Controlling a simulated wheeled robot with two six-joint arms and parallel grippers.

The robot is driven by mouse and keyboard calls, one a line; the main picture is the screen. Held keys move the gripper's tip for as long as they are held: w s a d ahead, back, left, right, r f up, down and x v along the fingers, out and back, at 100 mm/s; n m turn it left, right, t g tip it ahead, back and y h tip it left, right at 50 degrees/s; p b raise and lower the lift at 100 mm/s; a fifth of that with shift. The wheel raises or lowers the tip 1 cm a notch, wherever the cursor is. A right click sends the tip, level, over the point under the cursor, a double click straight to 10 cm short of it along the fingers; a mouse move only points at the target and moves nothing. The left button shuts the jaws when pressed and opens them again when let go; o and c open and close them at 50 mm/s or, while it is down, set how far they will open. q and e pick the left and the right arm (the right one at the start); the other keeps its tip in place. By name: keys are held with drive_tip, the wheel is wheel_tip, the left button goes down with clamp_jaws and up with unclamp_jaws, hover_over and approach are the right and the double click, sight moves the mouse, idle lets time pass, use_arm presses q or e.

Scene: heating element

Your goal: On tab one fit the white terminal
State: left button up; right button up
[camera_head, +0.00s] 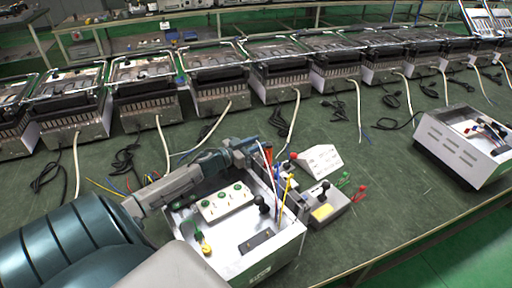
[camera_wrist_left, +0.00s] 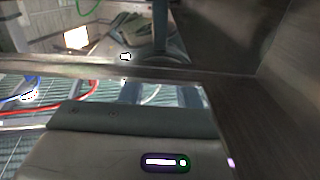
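An open white metal housing (camera_head: 285,245) stands on the green bench at the front. Inside it are a white block (camera_head: 224,205) with several green-topped points, black knobs and a dark plate. Blue, white, orange and yellow wires (camera_head: 277,185) rise at its right side. I cannot single out the white terminal or tab one. My left gripper (camera_head: 250,152) is at the housing's back edge, beside the wires; its fingertips are too small to judge. In the left wrist view, a red wire (camera_wrist_left: 80,113) and a blue wire (camera_wrist_left: 22,92) show at left; no clear grip shows. My right gripper is not in view.
A grey unit with a yellow label (camera_head: 322,212), a white sloped block (camera_head: 318,160) and red and green clips (camera_head: 359,192) lie right of the housing. Another open white unit (camera_head: 462,145) stands far right. A row of appliances (camera_head: 215,90) with cables lines the back.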

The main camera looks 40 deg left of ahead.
use_arm(q)
drive_tip(key=shift+w+d, duration=0.15)
drive_tip(key=shift+w, duration=0.2)
clamp_jaws()
drive_tip(key=shift+r, duration=0.15)
